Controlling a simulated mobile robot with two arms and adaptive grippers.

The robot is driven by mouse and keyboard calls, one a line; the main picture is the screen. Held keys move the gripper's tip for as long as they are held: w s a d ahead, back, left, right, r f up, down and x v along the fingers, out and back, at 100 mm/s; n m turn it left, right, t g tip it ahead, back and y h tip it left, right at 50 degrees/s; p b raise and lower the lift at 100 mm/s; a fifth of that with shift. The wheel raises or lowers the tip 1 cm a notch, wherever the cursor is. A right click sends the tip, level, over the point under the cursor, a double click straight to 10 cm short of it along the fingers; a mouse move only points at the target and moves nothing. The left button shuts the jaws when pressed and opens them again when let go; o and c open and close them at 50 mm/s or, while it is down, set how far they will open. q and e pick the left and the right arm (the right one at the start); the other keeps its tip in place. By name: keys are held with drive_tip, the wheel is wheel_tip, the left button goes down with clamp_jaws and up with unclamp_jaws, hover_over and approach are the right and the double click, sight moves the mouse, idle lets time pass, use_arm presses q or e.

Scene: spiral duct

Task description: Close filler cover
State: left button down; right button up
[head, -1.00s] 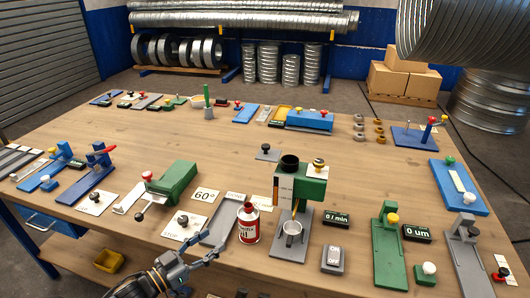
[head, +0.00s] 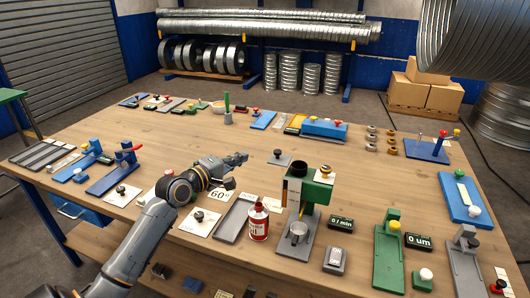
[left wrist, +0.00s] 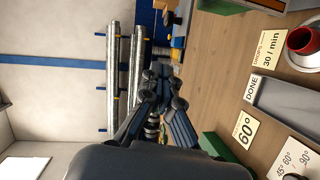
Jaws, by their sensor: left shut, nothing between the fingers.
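The green filling stand (head: 318,192) is right of centre in the head view. It has a black round cup (head: 297,170) on its top left and a yellow-and-black knob (head: 325,170) on its top right. I cannot tell which part is the filler cover, or its position. A grey mug (head: 298,233) stands under the stand's head. My left gripper (head: 243,158) is shut and empty, above the table to the left of the stand and apart from it. Its closed fingers also show in the left wrist view (left wrist: 160,82). My right gripper is out of view.
A red can (head: 258,222) stands before the stand, beside a grey tray (head: 234,220). A small grey plate with a black knob (head: 279,157) lies behind. My left arm covers part of the left-front table. The table's middle is mostly clear.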

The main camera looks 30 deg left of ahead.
sight(280, 156)
use_arm(q)
drive_tip(key=w+d+f+p, duration=0.1)
drive_tip(key=w+d+p, duration=0.1)
drive_tip(key=w, duration=0.6)
drive_tip(key=shift+d+f+p, duration=0.25)
drive_tip(key=shift+d+p, duration=0.1)
drive_tip(key=shift+d, duration=0.4)
drive_tip(key=shift+d, duration=0.1)
